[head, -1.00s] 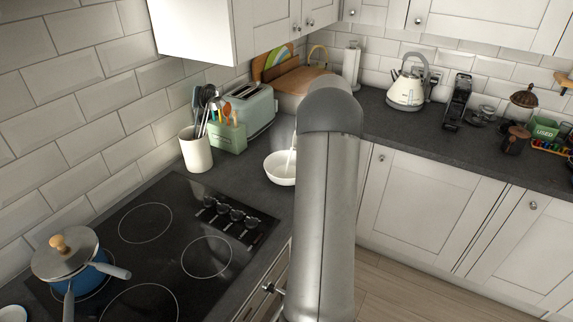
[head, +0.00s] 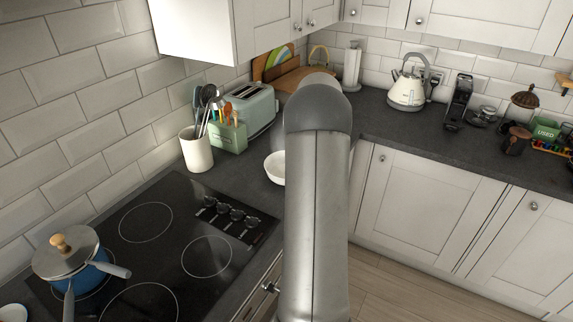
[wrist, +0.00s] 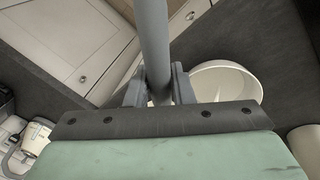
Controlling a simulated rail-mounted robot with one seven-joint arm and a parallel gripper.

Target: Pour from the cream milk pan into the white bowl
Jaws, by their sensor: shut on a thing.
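The white bowl (head: 274,167) stands on the worktop past the hob in the head view, its right side hidden by my arm. In the wrist view the bowl (wrist: 228,80) lies just right of my gripper, partly covered by a finger and the gripper body. My gripper (wrist: 157,86) is shut on a grey rod-like handle (wrist: 154,40) that runs up out of the wrist view. I take it for the cream milk pan's handle. The pan's body shows in neither view, so its tilt cannot be told. The gripper is hidden behind my arm in the head view.
The utensil crock (head: 197,150), a green box (head: 228,135) and the toaster (head: 252,108) stand left of and behind the bowl. A blue lidded pan (head: 75,265) sits on the hob (head: 160,250). The kettle (head: 407,88) is at the back right.

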